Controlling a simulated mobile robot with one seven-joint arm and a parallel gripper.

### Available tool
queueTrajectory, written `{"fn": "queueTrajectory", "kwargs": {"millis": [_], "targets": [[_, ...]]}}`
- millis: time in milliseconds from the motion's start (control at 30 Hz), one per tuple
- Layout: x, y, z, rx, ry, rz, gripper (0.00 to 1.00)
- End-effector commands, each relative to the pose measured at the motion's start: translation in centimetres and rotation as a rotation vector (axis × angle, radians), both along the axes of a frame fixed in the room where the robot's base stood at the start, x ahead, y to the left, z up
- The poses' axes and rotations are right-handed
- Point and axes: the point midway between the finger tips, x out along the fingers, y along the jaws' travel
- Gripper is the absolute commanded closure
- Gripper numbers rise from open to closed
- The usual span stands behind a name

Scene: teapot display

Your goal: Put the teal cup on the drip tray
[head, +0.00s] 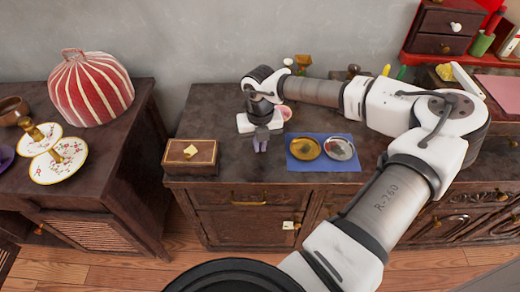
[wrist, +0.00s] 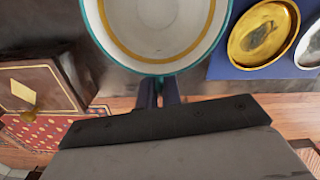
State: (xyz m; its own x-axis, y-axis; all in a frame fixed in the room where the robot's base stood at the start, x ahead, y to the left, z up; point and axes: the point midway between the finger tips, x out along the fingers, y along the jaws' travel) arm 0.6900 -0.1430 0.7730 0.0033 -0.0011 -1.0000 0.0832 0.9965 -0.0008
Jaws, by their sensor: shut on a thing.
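The teal cup (wrist: 158,22) fills the top middle of the wrist view. I look down into its white inside, which has a gold ring and a teal rim. My gripper (wrist: 160,92) is shut on the near side of the cup, with its dark fingers at the wall. In the head view my gripper (head: 261,144) is over the front middle of the dark cabinet, left of the blue mat, and I cannot make out the cup behind it. I cannot tell for sure which thing is the drip tray.
The blue mat (head: 295,163) holds a gold dish (head: 305,148) and a silvery dish (head: 339,149) to the right. A brown box (head: 180,168) with a yellow piece on top stands to the left. A pinkish round thing (head: 286,112) is behind my gripper. A striped red cover (head: 90,88) stands far left.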

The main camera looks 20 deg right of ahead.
Motion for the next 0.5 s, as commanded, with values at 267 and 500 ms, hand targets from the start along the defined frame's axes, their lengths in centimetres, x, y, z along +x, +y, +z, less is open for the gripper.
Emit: {"fn": "queueTrajectory", "kwargs": {"millis": [267,500], "targets": [[0.0,0.0,-3.4,0.001,0.0,0.001,1.0],[0.0,0.0,-3.5,0.0,0.0,0.0,1.0]]}}
